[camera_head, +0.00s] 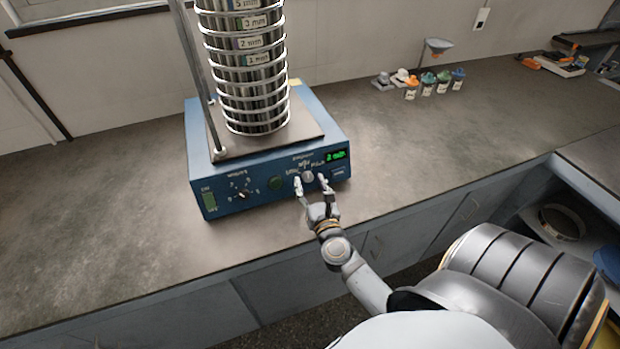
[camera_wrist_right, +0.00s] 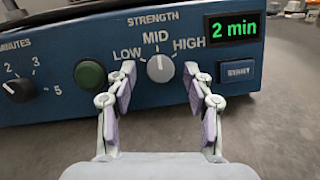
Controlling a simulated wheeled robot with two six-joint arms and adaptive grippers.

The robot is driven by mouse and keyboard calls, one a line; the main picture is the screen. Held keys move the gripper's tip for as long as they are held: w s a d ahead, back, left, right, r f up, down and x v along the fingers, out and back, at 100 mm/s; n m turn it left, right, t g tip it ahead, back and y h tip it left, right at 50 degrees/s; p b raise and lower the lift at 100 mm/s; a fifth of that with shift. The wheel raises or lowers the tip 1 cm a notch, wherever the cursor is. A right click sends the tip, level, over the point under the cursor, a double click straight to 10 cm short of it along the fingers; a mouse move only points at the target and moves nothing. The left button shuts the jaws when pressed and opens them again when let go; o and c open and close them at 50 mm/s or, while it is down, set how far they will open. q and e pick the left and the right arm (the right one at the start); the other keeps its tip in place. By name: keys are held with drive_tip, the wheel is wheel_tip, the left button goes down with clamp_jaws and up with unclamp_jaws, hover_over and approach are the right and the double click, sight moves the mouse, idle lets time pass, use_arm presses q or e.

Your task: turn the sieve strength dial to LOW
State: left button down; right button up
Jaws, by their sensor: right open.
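The blue sieve shaker (camera_head: 230,185) stands on the counter with a stack of metal sieves (camera_head: 247,70) on it. Its strength dial (camera_wrist_right: 160,68) is a grey knob with LOW, MID and HIGH printed around it. The white mark on the dial points up at MID. The dial also shows in the head view (camera_head: 308,176). My right gripper (camera_wrist_right: 160,82) is open, its fingertips on either side of the dial, apart from it as far as I can see. It is in front of the panel in the head view (camera_head: 311,180). My left gripper is not in view.
A green button (camera_wrist_right: 90,74) and the minutes dial (camera_wrist_right: 18,88) are left of the strength dial. The display (camera_wrist_right: 233,27) reads 2 min, above a dark button (camera_wrist_right: 238,71). Several small jars (camera_head: 428,84) stand at the back right. The counter's right side is mostly clear.

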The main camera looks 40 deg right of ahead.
drive_tip(key=shift+w+d, duration=0.15)
drive_tip(key=shift+w, duration=0.2)
drive_tip(key=c, duration=0.5)
clamp_jaws()
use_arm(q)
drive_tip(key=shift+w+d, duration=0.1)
